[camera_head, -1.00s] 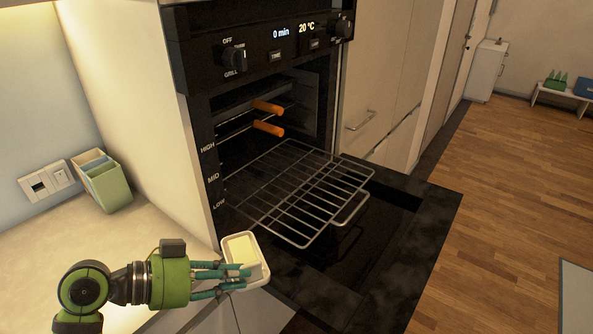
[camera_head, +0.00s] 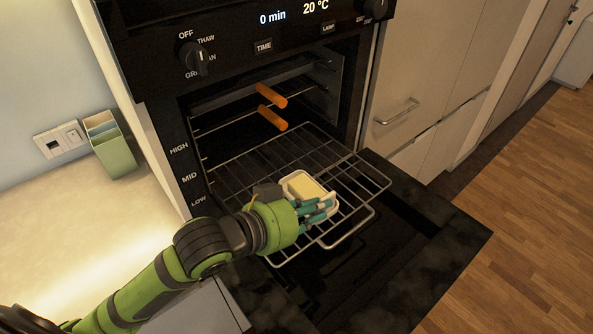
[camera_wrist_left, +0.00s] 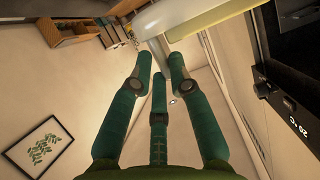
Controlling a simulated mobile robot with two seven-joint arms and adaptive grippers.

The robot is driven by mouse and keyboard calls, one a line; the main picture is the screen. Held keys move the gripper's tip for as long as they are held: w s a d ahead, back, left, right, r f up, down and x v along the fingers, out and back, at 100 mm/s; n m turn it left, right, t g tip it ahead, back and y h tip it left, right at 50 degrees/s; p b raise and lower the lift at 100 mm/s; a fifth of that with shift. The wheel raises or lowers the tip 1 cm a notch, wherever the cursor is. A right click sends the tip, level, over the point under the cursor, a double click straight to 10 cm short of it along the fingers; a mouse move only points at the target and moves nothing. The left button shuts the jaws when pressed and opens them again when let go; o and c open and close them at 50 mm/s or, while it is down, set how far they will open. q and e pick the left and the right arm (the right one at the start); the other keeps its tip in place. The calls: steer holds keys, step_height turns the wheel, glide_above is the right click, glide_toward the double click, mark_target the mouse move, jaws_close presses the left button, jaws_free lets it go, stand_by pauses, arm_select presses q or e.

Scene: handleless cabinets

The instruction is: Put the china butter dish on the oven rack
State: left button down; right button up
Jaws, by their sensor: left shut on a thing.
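The china butter dish (camera_head: 302,186) is white with a pale yellow block of butter in it. In the head view it is at the oven rack (camera_head: 352,166), over the rack's middle; I cannot tell whether it touches the wires. My left gripper (camera_head: 316,208) is shut on the dish's near right side, its teal fingers partly covering it. In the left wrist view the dish's pale edge (camera_wrist_left: 195,20) shows at the top, by the fingertips. The wire rack is pulled out above the open oven door (camera_head: 400,245). My right gripper is not in view.
A green holder (camera_head: 113,152) stands on the counter (camera_head: 90,225) at the left. The rack's right part and front are bare.

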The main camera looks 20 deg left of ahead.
mark_target(287, 190)
arm_select(q)
steer(key=b, duration=0.1)
steer(key=f+b, duration=0.1)
steer(key=b, duration=0.1)
steer(key=shift+w+a, duration=0.2)
steer(key=shift+a, duration=0.05)
steer(key=w+a+f+b, duration=0.1)
steer(key=b, duration=0.2)
steer(key=w+a+f+b, duration=0.1)
steer(key=b, duration=0.2)
steer(key=shift+w, duration=0.25)
steer(key=w+a+f, duration=0.2)
steer(key=w+a, duration=0.1)
steer(key=w+a+f, duration=0.1)
steer(key=a, duration=0.1)
steer(key=shift+w+a, duration=0.1)
steer(key=shift+w, duration=0.15)
steer(key=shift+w+a+f, duration=0.15)
steer(key=shift+f+p, duration=0.55)
steer(key=shift+f, duration=1.45)
steer(key=c, duration=1.2)
jaws_free()
steer(key=shift+f, duration=0.1)
steer(key=shift+o, duration=0.2)
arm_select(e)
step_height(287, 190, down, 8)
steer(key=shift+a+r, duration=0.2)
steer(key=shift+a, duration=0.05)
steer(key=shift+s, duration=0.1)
